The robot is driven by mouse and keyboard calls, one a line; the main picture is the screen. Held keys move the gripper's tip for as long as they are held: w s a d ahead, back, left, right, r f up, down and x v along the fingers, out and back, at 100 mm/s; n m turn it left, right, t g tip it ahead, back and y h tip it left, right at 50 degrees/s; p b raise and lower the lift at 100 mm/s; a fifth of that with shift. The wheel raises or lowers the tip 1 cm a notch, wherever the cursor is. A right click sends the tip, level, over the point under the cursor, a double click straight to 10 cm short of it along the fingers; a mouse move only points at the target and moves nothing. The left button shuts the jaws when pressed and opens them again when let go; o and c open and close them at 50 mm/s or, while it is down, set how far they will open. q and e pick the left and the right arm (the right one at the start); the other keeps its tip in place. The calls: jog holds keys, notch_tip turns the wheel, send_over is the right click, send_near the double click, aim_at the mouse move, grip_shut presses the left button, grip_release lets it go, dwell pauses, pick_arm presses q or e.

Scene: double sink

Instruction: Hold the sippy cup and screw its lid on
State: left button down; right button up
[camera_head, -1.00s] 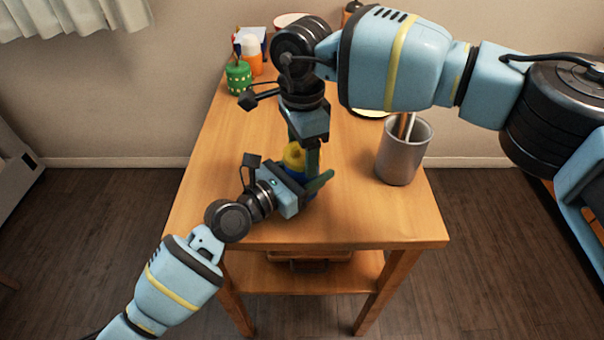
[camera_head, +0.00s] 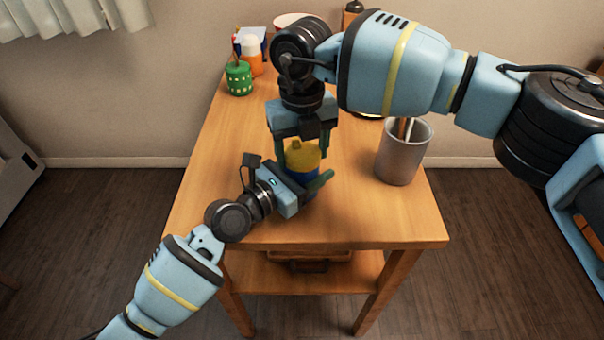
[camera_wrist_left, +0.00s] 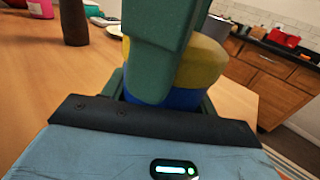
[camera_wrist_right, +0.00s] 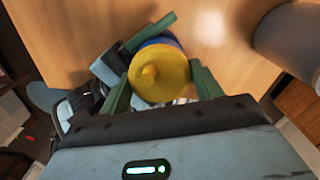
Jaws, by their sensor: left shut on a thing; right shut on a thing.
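The sippy cup is blue (camera_head: 301,172) and stands upright on the wooden table; it also shows in the left wrist view (camera_wrist_left: 178,98). Its yellow lid (camera_head: 302,156) sits on top, with a spout visible in the right wrist view (camera_wrist_right: 160,80). My left gripper (camera_head: 318,188) is shut on the blue cup body from the front left. My right gripper (camera_head: 302,150) points down from above and is shut on the yellow lid, one green finger on each side (camera_wrist_right: 160,90). The seam between lid and cup is mostly hidden by fingers.
A grey metal cup (camera_head: 402,152) with utensils stands to the right. A green container (camera_head: 239,78) and an orange-and-white bottle (camera_head: 252,54) stand at the back left. A bowl (camera_head: 292,20) is at the far end. The table's front left is clear.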

pick_arm(q)
jog(key=shift+a, duration=0.1)
pick_arm(e)
jog(key=m, duration=1)
jog(key=shift+m, duration=0.4)
jog(key=o, duration=1.1)
jog(key=shift+r, duration=2.25)
jog(key=shift+n, duration=0.3)
jog(key=shift+c, duration=0.6)
